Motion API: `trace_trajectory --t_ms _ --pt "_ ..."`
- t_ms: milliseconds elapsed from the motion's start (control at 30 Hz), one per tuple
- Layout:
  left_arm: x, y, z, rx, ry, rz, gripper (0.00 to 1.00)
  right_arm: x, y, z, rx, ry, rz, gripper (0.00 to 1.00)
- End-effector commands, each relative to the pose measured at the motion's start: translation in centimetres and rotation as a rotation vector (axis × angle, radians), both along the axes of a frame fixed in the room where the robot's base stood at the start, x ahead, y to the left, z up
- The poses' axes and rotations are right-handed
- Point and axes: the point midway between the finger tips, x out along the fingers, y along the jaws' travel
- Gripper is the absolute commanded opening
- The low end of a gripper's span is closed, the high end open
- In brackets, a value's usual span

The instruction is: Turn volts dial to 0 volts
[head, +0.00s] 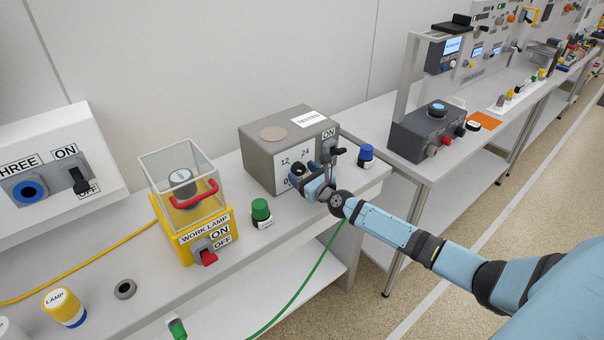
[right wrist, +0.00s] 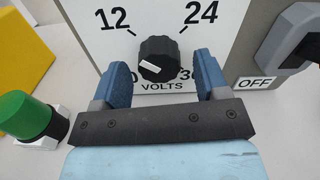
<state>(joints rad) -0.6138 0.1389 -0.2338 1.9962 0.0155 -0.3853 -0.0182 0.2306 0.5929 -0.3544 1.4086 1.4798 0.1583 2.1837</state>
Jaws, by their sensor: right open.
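The volts dial is a black knob (right wrist: 158,52) on a white panel marked 12, 24 and VOLTS (right wrist: 162,86); it also shows in the head view (head: 298,168). A white bar on the knob's face lies slanted at its lower left. The 0 at lower left and 30 at lower right are partly covered by my fingers. My right gripper (right wrist: 163,80) is open, its blue fingers on either side of the knob with gaps visible; it also shows in the head view (head: 308,190). The panel is on a grey box (head: 263,150). My left gripper is not in view.
An ON/OFF switch (right wrist: 308,48) sits right of the panel. A green-capped piece (head: 261,212) stands left of the box and a blue-capped piece (head: 366,156) right. The yellow work lamp box (head: 190,228) stands farther left. A green cable hangs before the bench.

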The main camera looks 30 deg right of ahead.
Motion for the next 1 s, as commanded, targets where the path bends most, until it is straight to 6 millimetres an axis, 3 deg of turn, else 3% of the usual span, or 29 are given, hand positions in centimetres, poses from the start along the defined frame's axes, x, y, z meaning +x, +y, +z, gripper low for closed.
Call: trace_trajectory --t_ms 400,600,1000 --pt "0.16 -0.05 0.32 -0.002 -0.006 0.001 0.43 0.68 0.09 0.01 0.0 0.0 0.0 0.65" --pt "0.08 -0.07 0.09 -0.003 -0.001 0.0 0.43 0.66 0.09 0.01 0.0 0.0 0.0 0.19" --pt "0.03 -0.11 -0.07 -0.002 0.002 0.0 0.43 0.64 0.08 -0.04 -0.056 -0.004 0.0 0.18"
